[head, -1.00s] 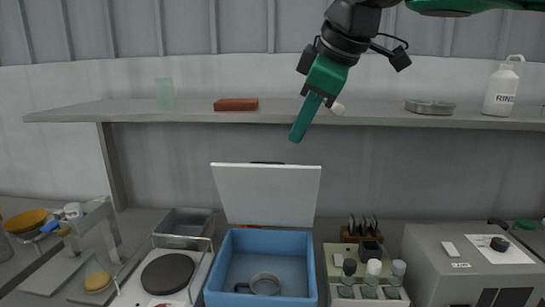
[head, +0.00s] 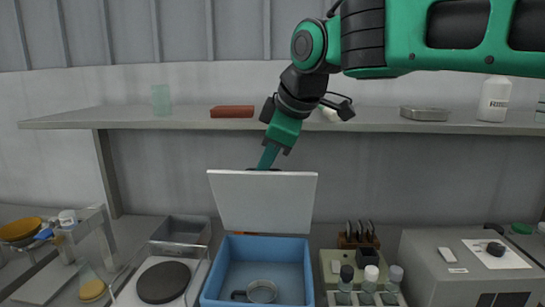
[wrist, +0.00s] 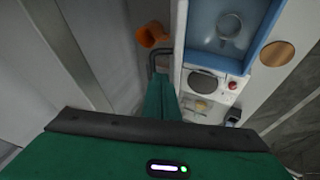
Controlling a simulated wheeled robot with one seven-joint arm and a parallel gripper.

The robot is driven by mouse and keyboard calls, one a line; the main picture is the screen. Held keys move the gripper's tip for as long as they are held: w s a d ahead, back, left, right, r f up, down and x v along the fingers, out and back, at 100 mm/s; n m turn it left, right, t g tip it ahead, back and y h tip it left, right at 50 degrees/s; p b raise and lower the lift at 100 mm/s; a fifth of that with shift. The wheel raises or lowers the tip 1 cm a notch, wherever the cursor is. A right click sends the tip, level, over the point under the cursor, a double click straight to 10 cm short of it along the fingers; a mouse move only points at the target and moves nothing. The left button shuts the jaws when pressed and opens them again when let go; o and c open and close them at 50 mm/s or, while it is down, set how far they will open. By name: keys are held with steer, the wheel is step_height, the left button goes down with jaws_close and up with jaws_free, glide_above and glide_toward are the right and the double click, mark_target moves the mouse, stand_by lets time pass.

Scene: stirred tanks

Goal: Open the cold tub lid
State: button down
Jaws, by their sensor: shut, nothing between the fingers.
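The cold tub (head: 236,275) is a blue open box on the bench, also seen at the top of the wrist view (wrist: 268,22). Its white lid (head: 262,203) stands raised at the tub's back edge, leaning slightly back. In the wrist view the lid (wrist: 180,40) is seen nearly edge-on, with a dark handle (wrist: 152,62) on its back side. My gripper (head: 266,165) is shut and empty, at the lid's top edge and behind it; the lid hides its tips. In the wrist view my gripper (wrist: 163,90) is beside the handle; I cannot tell whether they touch.
A round pan (head: 262,291) lies inside the tub. A hot plate (head: 164,282) stands left, a rack of bottles (head: 345,297) right. A shelf (head: 330,122) runs above the lid. An orange cup (wrist: 152,34) stands behind the lid.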

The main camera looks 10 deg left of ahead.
steer(key=shift+w, duration=0.1)
steer(key=shift+w+a+r, duration=0.1)
steer(key=shift+w+r, duration=0.1)
steer(key=shift+w, duration=0.4)
steer(key=shift+w+r, duration=0.15)
steer(key=shift+w, duration=0.45)
